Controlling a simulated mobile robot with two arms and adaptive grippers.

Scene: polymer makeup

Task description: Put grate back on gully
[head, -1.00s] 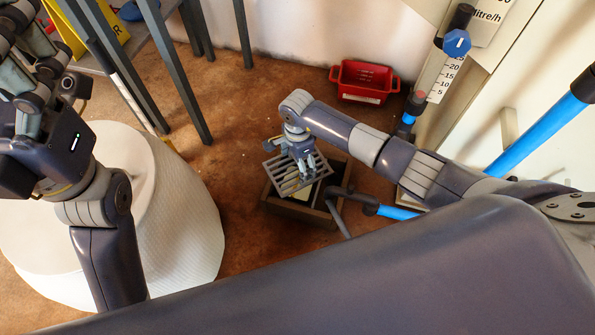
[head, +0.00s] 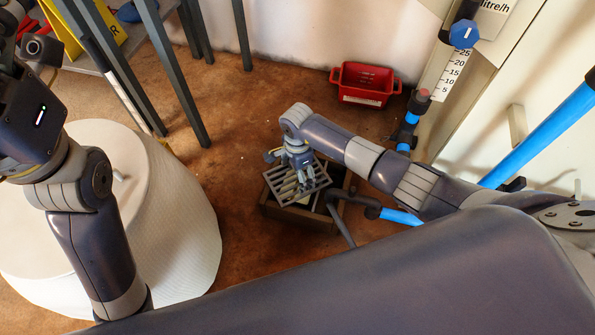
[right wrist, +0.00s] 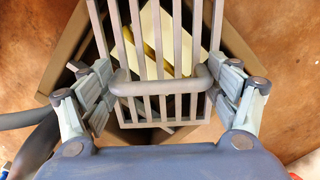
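The grey slotted grate (head: 312,180) is in my right gripper (head: 297,178), tilted over the open gully, a square brown box (head: 338,205) on the floor. In the right wrist view the fingers of my right gripper (right wrist: 163,85) stand at both ends of the grate's raised handle bar (right wrist: 160,87), closed on it. The grate's bars (right wrist: 160,108) cover much of the opening, and the gully's rim (right wrist: 62,62) shows around it. Pale and yellow surfaces show inside through the slots. My left arm is at the left edge; its gripper (head: 8,22) is mostly cut off.
A dark pipe (head: 340,222) with a blue section (head: 400,216) runs beside the gully's right side. A red tub (head: 365,84) stands by the wall. A white round drum (head: 180,225) is at left, near grey table legs (head: 180,75). Floor left of the gully is clear.

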